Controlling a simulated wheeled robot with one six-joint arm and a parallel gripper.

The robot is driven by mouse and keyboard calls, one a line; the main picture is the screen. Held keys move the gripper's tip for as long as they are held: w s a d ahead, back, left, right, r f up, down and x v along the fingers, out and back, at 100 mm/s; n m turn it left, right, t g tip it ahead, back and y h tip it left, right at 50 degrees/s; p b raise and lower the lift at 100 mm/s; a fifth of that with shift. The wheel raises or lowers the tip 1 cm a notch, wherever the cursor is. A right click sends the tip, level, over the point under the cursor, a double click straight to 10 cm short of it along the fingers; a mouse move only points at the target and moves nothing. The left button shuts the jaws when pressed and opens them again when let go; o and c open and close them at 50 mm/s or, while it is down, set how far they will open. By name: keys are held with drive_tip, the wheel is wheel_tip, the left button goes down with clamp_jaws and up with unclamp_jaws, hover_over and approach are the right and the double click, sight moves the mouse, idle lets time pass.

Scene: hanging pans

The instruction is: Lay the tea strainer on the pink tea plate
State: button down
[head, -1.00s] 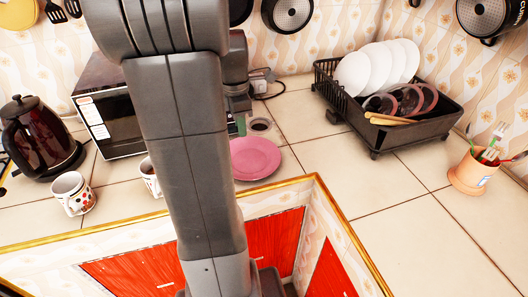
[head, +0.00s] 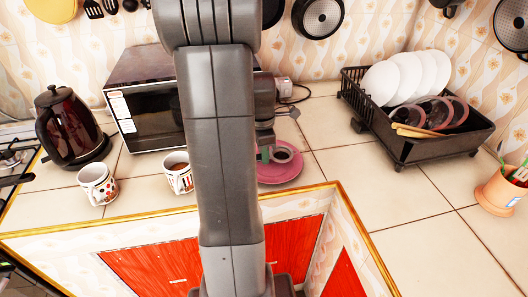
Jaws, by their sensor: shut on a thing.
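The pink tea plate (head: 292,174) lies flat on the tiled counter, just right of my arm, near the counter's front edge. The tea strainer (head: 283,153), a small dark round bowl, is over the plate's back part. I cannot tell whether it touches the plate. My gripper (head: 266,153) is shut on the strainer at its left side. The green fingertips are partly hidden behind my arm, and so is the left part of the plate.
Behind are a kettle (head: 68,128) and a microwave (head: 125,108). A black dish rack (head: 430,148) stands right. Tiles between plate and rack are clear.

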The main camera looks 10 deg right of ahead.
drive_tip(key=shift+f, duration=0.45)
drive_tip(key=c, duration=1.3)
unclamp_jaws()
drive_tip(key=shift+o, duration=0.2)
drive_tip(key=shift+r, duration=0.1)
wheel_tip(320, 180, up, 13)
drive_tip(key=shift+a+p, duration=0.25)
drive_tip(key=shift+p, duration=0.15)
